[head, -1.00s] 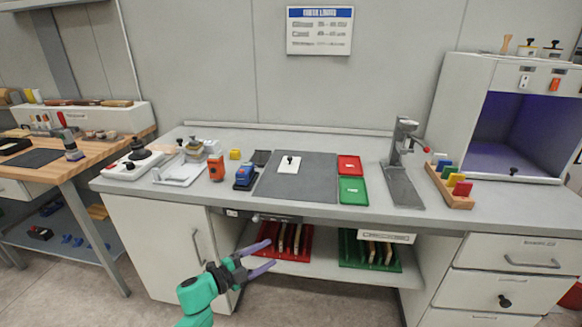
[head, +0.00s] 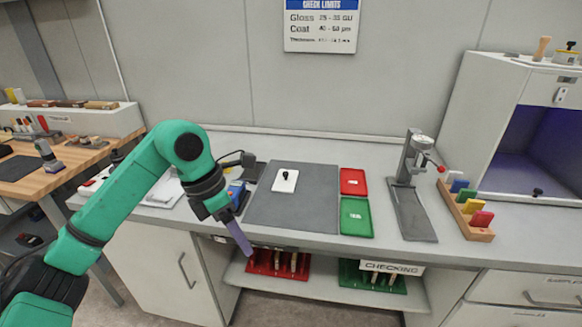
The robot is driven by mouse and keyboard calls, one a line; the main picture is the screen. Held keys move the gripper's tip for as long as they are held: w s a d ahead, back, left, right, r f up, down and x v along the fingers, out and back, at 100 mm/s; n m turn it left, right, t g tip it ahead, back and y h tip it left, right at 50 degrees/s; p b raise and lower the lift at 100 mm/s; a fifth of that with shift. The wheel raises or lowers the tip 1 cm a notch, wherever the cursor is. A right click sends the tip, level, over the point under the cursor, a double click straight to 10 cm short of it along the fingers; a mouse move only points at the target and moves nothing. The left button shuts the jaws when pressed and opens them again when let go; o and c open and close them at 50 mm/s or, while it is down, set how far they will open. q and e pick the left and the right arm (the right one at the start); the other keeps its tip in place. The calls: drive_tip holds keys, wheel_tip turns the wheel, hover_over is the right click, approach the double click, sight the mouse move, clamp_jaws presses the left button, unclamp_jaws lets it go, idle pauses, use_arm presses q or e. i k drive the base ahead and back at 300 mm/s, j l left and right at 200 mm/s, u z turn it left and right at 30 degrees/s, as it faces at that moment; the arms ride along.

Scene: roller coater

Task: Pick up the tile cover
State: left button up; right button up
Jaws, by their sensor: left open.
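A small white plate with a black knob (head: 280,184), which looks like the tile cover, lies flat on the dark grey mat (head: 300,213) near its upper left. My left gripper (head: 239,238) is in front of the bench edge, below and left of the plate and apart from it. Its purple fingers point down and right and overlap each other in the picture. It holds nothing that I can see. My right gripper is not in view.
A red tray (head: 353,181) and a green tray (head: 356,217) lie right of the mat. A grey press stand (head: 408,195) and a rack of coloured tiles (head: 470,215) stand further right. My left arm partly hides the blue device and white items at left.

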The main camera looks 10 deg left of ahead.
sight(286, 180)
drive_tip(key=i, duration=1.45)
